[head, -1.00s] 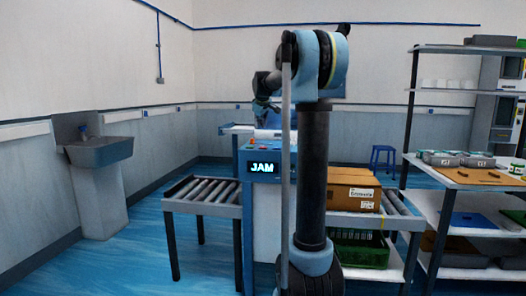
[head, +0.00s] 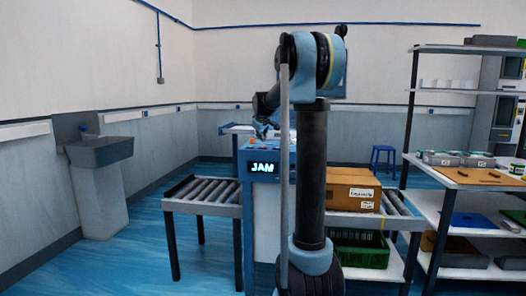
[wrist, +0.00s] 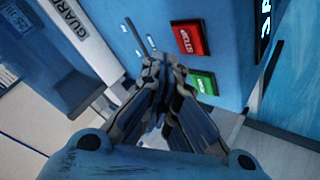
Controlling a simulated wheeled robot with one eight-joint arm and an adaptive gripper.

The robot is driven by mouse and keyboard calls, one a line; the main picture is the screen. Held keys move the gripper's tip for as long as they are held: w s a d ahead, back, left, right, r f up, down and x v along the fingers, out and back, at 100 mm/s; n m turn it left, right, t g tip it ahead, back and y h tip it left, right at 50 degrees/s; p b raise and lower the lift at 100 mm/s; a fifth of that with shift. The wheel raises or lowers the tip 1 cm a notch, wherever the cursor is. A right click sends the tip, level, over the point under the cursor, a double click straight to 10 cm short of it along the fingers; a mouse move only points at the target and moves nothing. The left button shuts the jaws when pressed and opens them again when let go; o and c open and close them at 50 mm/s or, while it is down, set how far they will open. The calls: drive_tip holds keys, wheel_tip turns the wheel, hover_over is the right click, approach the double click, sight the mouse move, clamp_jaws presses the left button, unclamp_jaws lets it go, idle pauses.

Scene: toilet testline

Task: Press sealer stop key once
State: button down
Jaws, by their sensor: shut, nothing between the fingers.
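The sealer (head: 252,185) is a blue machine with a lit display (head: 264,168) reading JAM in the head view. In the wrist view its red stop key (wrist: 188,40), lettered STOP, sits on the blue panel with a green key (wrist: 204,82) below it. My gripper (wrist: 164,66) is shut and empty, its tips to the left of and below the stop key in the picture. The tips look apart from the key, though the depth gap is hard to judge. In the head view my gripper (head: 262,130) is small above the sealer's top front.
A roller conveyor (head: 205,192) is left of the sealer. A cardboard box (head: 352,190) sits on rollers at the right, above a green crate (head: 360,250). In the wrist view a panel lettered GUARD (wrist: 72,22) stands left of the fingers.

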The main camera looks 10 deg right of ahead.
drive_tip(key=shift+f, duration=0.65)
drive_tip(key=shift+f, duration=0.75)
idle(1.7)
drive_tip(key=shift+s+r, duration=0.1)
drive_tip(key=shift+r, duration=0.7)
drive_tip(key=shift+r, duration=2.5)
